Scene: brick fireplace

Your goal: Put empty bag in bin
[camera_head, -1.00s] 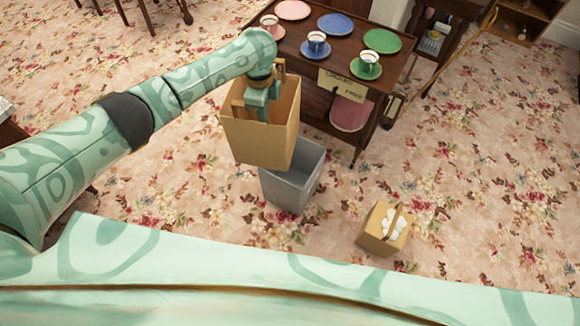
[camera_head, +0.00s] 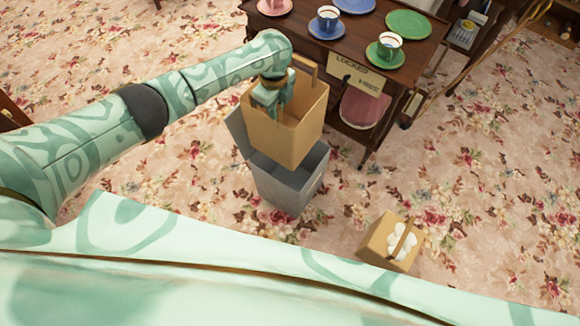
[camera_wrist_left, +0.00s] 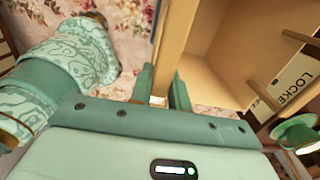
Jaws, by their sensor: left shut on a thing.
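My left gripper (camera_head: 272,98) is shut on the brown paper bag (camera_head: 287,135), holding it at its rim or handle. The bag is upright, open at the top, and looks empty inside. In the left wrist view the bag (camera_wrist_left: 215,85) is beside the left gripper's fingers (camera_wrist_left: 165,90), with a strip of it between them. The grey bin (camera_head: 287,185) stands on the floor directly below the bag in the head view. The bag hides part of the bin's opening; I cannot tell whether its bottom is inside the bin. My right gripper is not in view.
A smaller brown bag with white round items (camera_head: 392,242) stands on the floor right of the bin. A wooden tea cart (camera_head: 345,52) with cups, plates and a sign (camera_head: 358,75) is just behind. Patterned carpet (camera_head: 480,170) is free at right.

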